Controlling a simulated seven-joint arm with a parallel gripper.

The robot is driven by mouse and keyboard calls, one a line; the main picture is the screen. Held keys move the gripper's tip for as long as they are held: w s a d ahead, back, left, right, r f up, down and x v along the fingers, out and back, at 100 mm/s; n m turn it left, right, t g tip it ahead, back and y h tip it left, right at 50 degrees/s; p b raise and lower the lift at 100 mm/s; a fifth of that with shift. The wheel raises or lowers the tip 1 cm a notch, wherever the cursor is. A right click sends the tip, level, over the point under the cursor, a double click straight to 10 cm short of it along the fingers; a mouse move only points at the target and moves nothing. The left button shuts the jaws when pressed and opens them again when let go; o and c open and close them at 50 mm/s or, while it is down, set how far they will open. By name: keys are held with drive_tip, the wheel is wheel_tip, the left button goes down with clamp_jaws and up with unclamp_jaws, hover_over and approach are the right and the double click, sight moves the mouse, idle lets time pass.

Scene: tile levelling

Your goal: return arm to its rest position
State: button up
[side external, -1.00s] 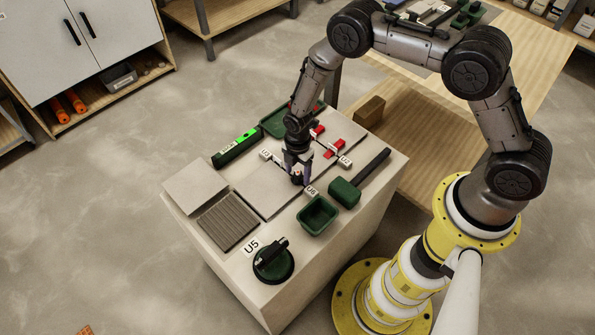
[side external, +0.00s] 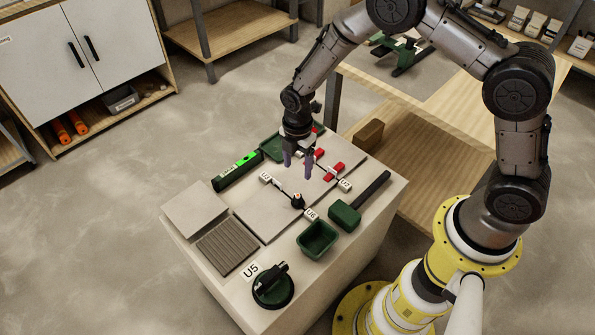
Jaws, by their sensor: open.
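My gripper (side external: 298,168) is open and empty. It points down and hangs above the tiles on the work block, apart from them. My arm arches up and over from the yellow and white base at the right. Below the fingertips a small dark piece with a light tip (side external: 298,200) stands at the joint of the grey tiles (side external: 262,210). Red pieces (side external: 335,169) sit on the tile joint behind and to the right. Small white labels, such as U6 (side external: 311,213), lie around the joint.
A green level (side external: 238,171), a green tray (side external: 275,147), a green tub (side external: 317,238), a green mallet (side external: 345,215) and a round green suction tool (side external: 272,287) lie on the block (side external: 215,283). A loose tile (side external: 195,207) lies left. A wooden table (side external: 440,150) stands behind.

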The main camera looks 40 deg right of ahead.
drive_tip(key=shift+r, duration=0.1)
drive_tip(key=s+d+r+m+t, duration=0.1)
drive_tip(key=d+r+m+t, duration=0.15)
drive_tip(key=r, duration=1.15)
drive_tip(key=s+d+r+m+t, duration=0.1)
drive_tip(key=d+r+t, duration=0.15)
drive_tip(key=r, duration=1.15)
drive_tip(key=s+d+r+m+t, duration=0.1)
drive_tip(key=s+r+m, duration=0.25)
drive_tip(key=s, duration=0.35)
drive_tip(key=s+d+r+m+t, duration=0.1)
drive_tip(key=s+r+m, duration=0.25)
drive_tip(key=s, duration=0.35)
drive_tip(key=s+f+m+g, duration=0.1)
drive_tip(key=s+f+m, duration=0.3)
drive_tip(key=s+m, duration=0.5)
drive_tip(key=shift+s+f, duration=0.15)
drive_tip(key=shift+s, duration=0.4)
